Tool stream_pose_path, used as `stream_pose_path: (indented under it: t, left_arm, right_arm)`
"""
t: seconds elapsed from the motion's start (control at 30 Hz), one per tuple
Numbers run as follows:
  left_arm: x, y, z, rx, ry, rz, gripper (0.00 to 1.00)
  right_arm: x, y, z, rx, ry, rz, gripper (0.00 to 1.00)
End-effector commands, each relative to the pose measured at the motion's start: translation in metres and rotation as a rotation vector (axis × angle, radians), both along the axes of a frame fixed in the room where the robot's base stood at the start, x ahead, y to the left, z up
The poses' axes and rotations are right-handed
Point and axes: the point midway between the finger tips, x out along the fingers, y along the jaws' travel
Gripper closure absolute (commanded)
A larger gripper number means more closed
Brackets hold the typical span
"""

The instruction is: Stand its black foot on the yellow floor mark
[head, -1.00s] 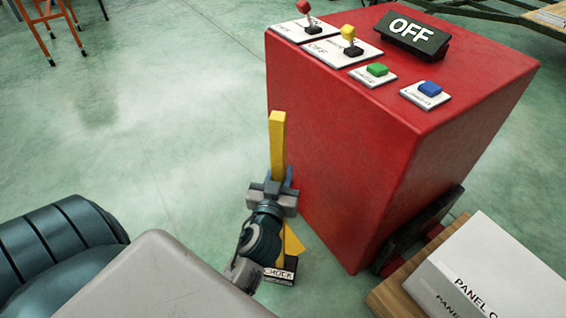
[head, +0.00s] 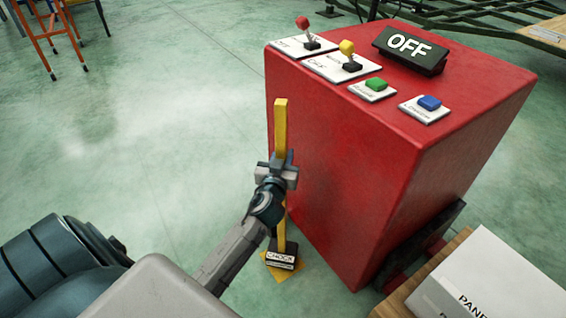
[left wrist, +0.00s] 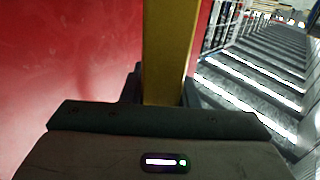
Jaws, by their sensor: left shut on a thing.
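A yellow post (head: 280,128) stands nearly upright beside the red cabinet. Its black foot (head: 282,254) carries a white label reading "CHOCK". The foot is over the yellow floor mark (head: 294,279), whose corners show around it; I cannot tell whether it touches the floor. My left gripper (head: 278,170) is shut on the post at about mid-height. In the left wrist view the post (left wrist: 170,55) rises between the jaws. My right gripper is not in view.
The red cabinet (head: 345,180) with switches, buttons and an "OFF" sign stands close to the right of the post. A white box (head: 490,285) sits at the lower right. Open green floor (head: 170,130) lies to the left.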

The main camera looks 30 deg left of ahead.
Motion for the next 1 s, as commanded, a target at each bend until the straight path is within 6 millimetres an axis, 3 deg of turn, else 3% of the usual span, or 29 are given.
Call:
stream_pose_path:
  t: [0.13, 0.47, 0.5, 0.57, 0.9, 1.0]
  left_arm:
    - [0.0, 0.0, -0.019, 0.002, -0.002, -0.002, 1.0]
    - [0.0, -0.001, -0.022, 0.001, -0.003, -0.002, 1.0]
    - [0.0, 0.0, -0.022, 0.0, 0.0, -0.001, 0.65]
    - [0.0, 0.0, -0.022, 0.0, 0.0, -0.001, 0.53]
    - [0.0, 0.0, -0.02, 0.001, 0.0, -0.001, 0.51]
    - [-0.009, -0.004, -0.022, -0.001, 0.002, -0.001, 0.51]
  right_arm:
    - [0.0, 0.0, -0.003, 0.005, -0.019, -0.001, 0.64]
    - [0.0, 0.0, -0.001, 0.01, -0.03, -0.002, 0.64]
    - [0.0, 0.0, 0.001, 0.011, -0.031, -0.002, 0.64]
    - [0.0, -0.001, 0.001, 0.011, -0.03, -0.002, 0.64]
    - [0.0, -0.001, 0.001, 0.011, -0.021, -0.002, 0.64]
    - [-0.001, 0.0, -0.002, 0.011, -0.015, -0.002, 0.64]
